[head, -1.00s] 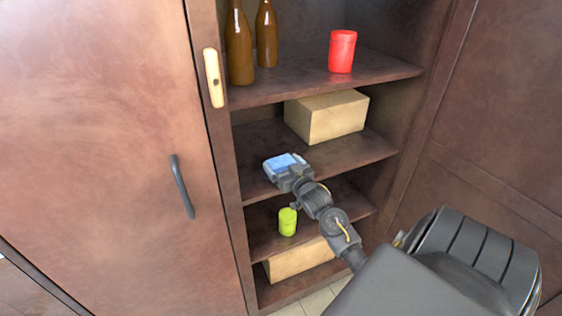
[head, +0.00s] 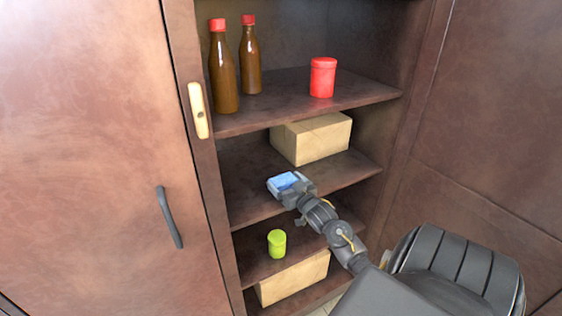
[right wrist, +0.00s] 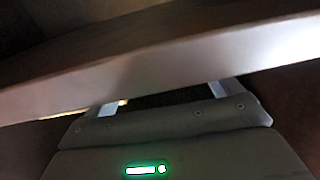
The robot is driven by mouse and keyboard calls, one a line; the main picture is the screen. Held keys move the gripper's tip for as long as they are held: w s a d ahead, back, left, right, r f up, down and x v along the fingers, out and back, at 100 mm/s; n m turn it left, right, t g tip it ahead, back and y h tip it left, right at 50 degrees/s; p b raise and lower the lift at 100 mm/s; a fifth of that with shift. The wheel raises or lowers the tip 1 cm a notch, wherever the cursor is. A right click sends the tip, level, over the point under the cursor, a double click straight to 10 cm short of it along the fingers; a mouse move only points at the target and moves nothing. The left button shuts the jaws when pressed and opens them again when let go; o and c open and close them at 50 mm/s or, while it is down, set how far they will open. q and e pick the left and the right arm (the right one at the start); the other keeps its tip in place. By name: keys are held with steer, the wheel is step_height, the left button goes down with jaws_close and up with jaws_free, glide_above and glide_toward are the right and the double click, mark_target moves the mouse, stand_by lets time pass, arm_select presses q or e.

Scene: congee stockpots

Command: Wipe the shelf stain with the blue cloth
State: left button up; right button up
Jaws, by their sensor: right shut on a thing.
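The blue cloth (head: 285,181) is in my right gripper (head: 295,188), over the front part of the middle shelf (head: 345,170) in the head view. The gripper is shut on the cloth. I cannot tell whether the cloth touches the shelf surface. No stain can be made out; the cloth and gripper cover part of the shelf. In the right wrist view a shelf edge (right wrist: 180,62) crosses close in front of the gripper, and the cloth cannot be made out there. My left gripper is not in view.
A cardboard-coloured box (head: 312,138) stands behind the cloth on the middle shelf. Above are two brown bottles (head: 224,75) and a red jar (head: 323,77). Below are a green jar (head: 277,244) and another box (head: 293,277). A closed door (head: 90,150) with a handle is at left.

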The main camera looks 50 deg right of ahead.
mark_target(280, 188)
steer(key=shift+d+f, duration=0.1)
steer(key=shift+w+a+p, duration=0.25)
steer(key=shift+a+p, duration=0.2)
steer(key=shift+a, duration=0.35)
steer(key=shift+w+a+p, duration=0.25)
steer(key=shift+a+p, duration=0.2)
steer(key=shift+a, duration=0.35)
steer(key=shift+a, duration=0.1)
steer(key=shift+w+a+p, duration=0.25)
steer(key=shift+a+p, duration=0.15)
steer(key=shift+a, duration=0.2)
steer(key=shift+w+a+p, duration=0.2)
steer(key=shift+w+a, duration=0.05)
steer(key=shift+a, duration=0.5)
steer(key=shift+w+a+p, duration=0.25)
steer(key=shift+a, duration=0.45)
steer(key=shift+w+a+p, duration=0.2)
steer(key=shift+w+a, duration=0.05)
steer(key=shift+a, duration=0.5)
steer(key=shift+a, duration=0.1)
